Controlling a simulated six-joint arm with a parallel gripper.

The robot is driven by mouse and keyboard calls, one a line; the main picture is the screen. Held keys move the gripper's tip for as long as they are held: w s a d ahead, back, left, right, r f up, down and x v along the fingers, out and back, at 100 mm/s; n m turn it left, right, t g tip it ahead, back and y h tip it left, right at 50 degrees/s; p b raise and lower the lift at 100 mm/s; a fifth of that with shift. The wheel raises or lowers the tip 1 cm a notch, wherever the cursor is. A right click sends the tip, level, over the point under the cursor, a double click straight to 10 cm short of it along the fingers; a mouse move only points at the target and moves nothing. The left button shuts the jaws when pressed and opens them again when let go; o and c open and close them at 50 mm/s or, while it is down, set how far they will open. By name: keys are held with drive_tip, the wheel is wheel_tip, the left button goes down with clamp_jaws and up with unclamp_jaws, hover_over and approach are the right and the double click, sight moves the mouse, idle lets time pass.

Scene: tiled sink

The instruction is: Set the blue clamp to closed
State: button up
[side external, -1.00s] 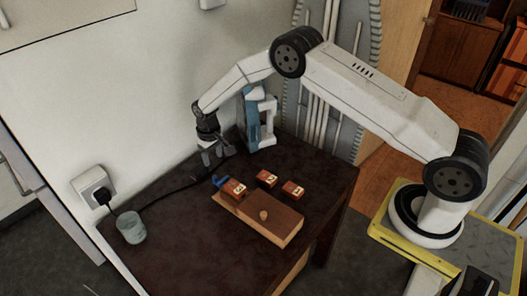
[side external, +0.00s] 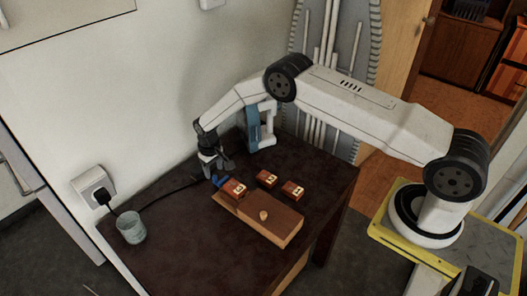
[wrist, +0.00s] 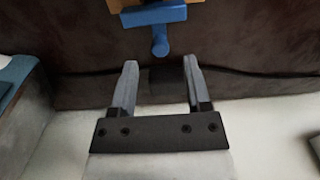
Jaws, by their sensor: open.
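The blue clamp (side external: 219,181) sits at the left end of a wooden board (side external: 272,223) on the dark table. In the wrist view the clamp (wrist: 158,20) shows at the top centre, with a stem and rounded end pointing toward my gripper. My gripper (side external: 217,170) is just behind and above the clamp in the side view. In the wrist view my gripper (wrist: 159,72) is open and empty, its two fingers apart, with the clamp's end ahead of the gap and not between them. The clamp's far side is hidden.
Orange numbered blocks (side external: 266,179) stand on and behind the board, and a small round knob (side external: 264,215) is on it. A glass (side external: 131,228) stands at the table's left. A blue and white upright object (side external: 262,125) stands at the back by the wall. A black cable runs to the socket.

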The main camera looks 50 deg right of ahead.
sight(215, 177)
drive_tip(key=shift+f, duration=1.55)
clamp_jaws()
idle(0.4)
